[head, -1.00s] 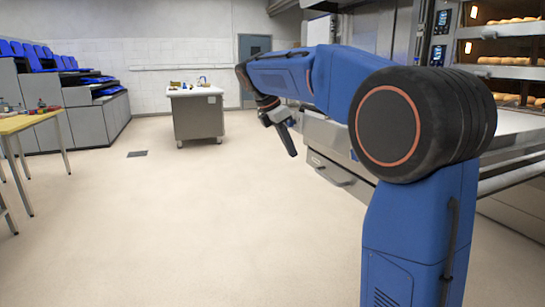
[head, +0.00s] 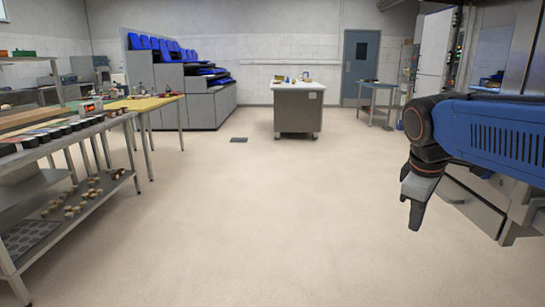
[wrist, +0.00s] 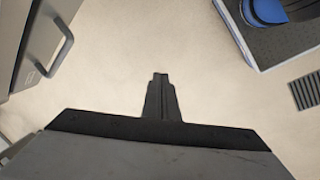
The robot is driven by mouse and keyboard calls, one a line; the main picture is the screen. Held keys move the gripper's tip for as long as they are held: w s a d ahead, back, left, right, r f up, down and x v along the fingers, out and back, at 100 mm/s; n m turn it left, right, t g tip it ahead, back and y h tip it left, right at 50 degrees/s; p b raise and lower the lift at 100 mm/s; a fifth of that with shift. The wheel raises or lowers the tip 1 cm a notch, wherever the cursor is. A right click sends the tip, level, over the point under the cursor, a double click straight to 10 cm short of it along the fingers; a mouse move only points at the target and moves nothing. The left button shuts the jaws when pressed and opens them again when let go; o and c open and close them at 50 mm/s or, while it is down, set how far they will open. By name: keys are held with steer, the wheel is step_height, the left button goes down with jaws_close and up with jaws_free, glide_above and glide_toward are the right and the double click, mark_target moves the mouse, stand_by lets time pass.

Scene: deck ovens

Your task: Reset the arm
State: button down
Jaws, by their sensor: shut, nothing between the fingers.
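My gripper (head: 414,216) hangs at the end of my blue arm on the right of the head view. Its fingers point down over the open floor, in front of the steel oven front. In the wrist view my gripper (wrist: 160,78) shows at the middle with its fingers together and nothing between them. Below it in that view is bare floor.
A steel rack (head: 75,135) with small items stands at the left, beside a yellow-topped table (head: 148,103). A white-topped cabinet (head: 298,110) stands in mid-room. Blue tiered seats (head: 170,50) are behind. A drawer handle (wrist: 63,45) is near the gripper. The middle floor is clear.

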steer(key=s+a+f+m+t+y, duration=0.2)
steer(key=s+f+m, duration=0.6)
steer(key=s+f, duration=0.5)
steer(key=shift+s+a+f+m, duration=0.3)
steer(key=shift+s+a, duration=0.45)
steer(key=shift+a, duration=0.15)
